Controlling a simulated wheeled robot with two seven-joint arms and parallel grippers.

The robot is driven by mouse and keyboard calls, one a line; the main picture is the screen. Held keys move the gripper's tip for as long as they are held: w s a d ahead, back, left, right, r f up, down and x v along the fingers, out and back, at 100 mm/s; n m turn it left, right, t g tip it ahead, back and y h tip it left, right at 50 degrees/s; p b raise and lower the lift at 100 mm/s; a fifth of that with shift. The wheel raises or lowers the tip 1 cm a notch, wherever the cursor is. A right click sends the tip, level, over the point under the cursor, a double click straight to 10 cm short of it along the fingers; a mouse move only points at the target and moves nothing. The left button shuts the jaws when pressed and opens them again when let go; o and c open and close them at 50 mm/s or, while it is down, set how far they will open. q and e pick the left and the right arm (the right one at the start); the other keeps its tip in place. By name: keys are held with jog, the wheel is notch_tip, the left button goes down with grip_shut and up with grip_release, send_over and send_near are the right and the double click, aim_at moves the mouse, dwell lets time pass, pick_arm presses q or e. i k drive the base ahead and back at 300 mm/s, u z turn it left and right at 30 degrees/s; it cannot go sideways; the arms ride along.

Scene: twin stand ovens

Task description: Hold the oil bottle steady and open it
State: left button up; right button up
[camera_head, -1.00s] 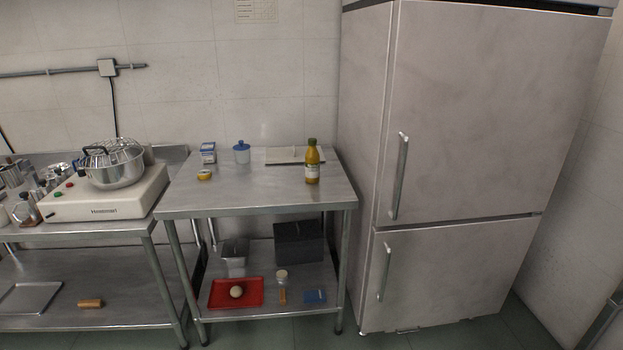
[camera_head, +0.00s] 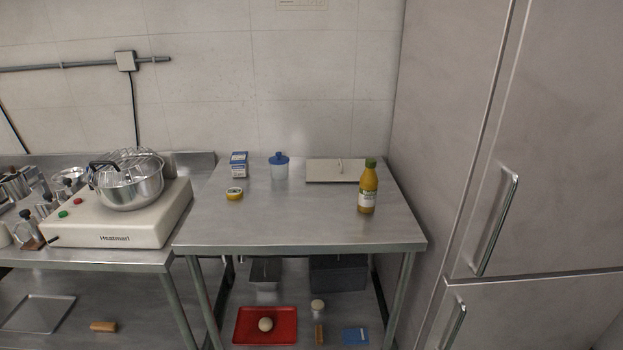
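The oil bottle (camera_head: 367,189) stands upright near the right side of the steel table (camera_head: 290,229). It is yellow-orange with a pale label, and its green cap (camera_head: 371,163) is on. Nothing touches the bottle. Neither of my grippers shows in the head view.
On the table are a yellow tin (camera_head: 234,193), a small blue-and-white box (camera_head: 239,164), a blue-lidded jar (camera_head: 279,166) and a flat pale lid (camera_head: 324,171). A tall fridge (camera_head: 440,130) stands close at the right. The table's front middle is clear. A heater with a pot (camera_head: 131,187) is left.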

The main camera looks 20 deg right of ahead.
aim_at(369, 184)
jog(key=z, duration=0.45)
jog(key=i, duration=1.1)
jog(key=z, duration=0.85)
